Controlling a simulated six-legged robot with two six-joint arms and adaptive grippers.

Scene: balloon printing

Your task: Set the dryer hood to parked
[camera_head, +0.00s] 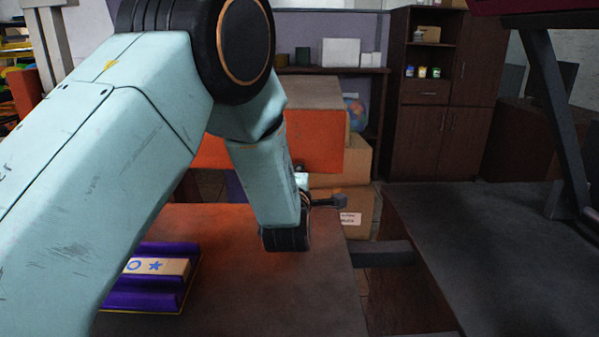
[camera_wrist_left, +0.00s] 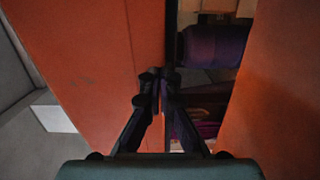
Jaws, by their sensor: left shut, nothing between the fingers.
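A large orange-red box-like body (camera_head: 315,150), probably the dryer hood, stands at the far edge of the brown table (camera_head: 320,290), partly behind my left arm. Orange panels (camera_wrist_left: 85,60) also fill much of the left wrist view, with a dark gap between them. My left gripper (camera_wrist_left: 158,82) is shut and empty, its fingertips in front of the panel edge beside that gap. I cannot tell whether they touch it. In the head view its fingers are hard to make out behind my arm. My right gripper is out of view.
A purple tray (camera_head: 145,298) with a pale block (camera_head: 160,266) marked in blue lies at the table's left. A short dark bar (camera_head: 330,202) juts right beside my wrist. Cardboard boxes (camera_head: 352,165) stand behind. A dark grey surface (camera_head: 500,260) is clear at right.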

